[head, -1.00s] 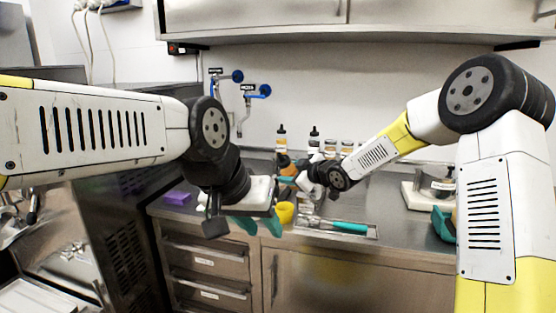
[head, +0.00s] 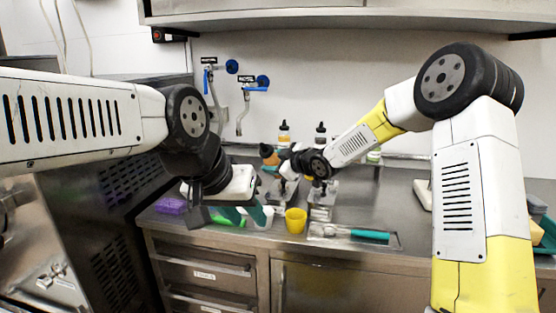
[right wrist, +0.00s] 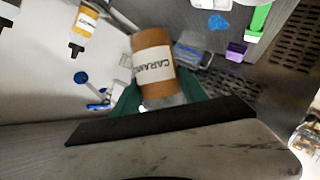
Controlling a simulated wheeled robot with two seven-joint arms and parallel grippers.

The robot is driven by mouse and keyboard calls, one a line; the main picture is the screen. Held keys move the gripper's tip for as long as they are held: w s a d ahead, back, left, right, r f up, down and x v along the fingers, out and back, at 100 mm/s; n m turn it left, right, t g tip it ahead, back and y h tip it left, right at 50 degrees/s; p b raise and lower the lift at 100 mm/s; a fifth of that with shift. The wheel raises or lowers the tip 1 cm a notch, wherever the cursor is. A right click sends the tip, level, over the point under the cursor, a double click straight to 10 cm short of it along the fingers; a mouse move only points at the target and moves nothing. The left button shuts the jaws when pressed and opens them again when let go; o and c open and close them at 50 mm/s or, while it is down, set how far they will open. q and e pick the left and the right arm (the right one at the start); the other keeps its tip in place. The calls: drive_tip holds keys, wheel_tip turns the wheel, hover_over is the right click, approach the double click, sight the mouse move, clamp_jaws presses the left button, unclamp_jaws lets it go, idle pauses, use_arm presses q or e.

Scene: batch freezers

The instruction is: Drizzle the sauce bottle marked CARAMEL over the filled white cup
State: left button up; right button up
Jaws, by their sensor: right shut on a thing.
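The bottle marked CARAMEL (right wrist: 153,65) is brown with a white label. It fills the middle of the right wrist view between green fingers, and shows small in the head view (head: 268,153). My right gripper (head: 282,165) is shut on it, above the counter. A white cup (head: 264,218) stands on the counter, partly hidden by a finger of my left gripper; I cannot see its contents.
A yellow cup (head: 296,220) stands right of the white cup. A purple block (head: 171,206) and a green item (head: 228,221) lie at the left. A tray with a teal-handled tool (head: 370,234) is at the front right. Sauce bottles (head: 320,133) stand at the back wall.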

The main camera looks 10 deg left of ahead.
sight(278, 178)
drive_tip(key=shift+w+f+n+t, duration=0.3)
drive_tip(key=shift+f+n, duration=0.1)
drive_tip(key=shift+n, duration=0.2)
drive_tip(key=w+f+n+t, duration=0.1)
drive_tip(key=n, duration=0.1)
drive_tip(key=w+d+f+n+t, duration=0.1)
drive_tip(key=f+n, duration=0.1)
drive_tip(key=shift+d, duration=0.2)
wheel_tip(278, 178, down, 5)
drive_tip(key=n+t, duration=0.1)
drive_tip(key=n, duration=0.2)
drive_tip(key=n+t+y, duration=0.1)
drive_tip(key=n, duration=0.2)
drive_tip(key=shift+w+d+r, duration=0.1)
drive_tip(key=shift+w+r, duration=0.05)
drive_tip(key=n, duration=0.1)
drive_tip(key=r+n, duration=0.1)
drive_tip(key=s+r+t+y, duration=0.1)
drive_tip(key=shift+a+r+n, duration=0.1)
drive_tip(key=shift+a+n, duration=0.15)
drive_tip(key=shift+n, duration=0.15)
drive_tip(key=shift+s+a+r+n+y, duration=0.1)
drive_tip(key=shift+s+r+n+y, duration=0.1)
drive_tip(key=shift+r+n+y, duration=0.5)
drive_tip(key=shift+s+a+r+n+y, duration=0.15)
drive_tip(key=shift+r+n+y, duration=0.1)
drive_tip(key=shift+n, duration=0.75)
drive_tip(key=shift+d, duration=0.1)
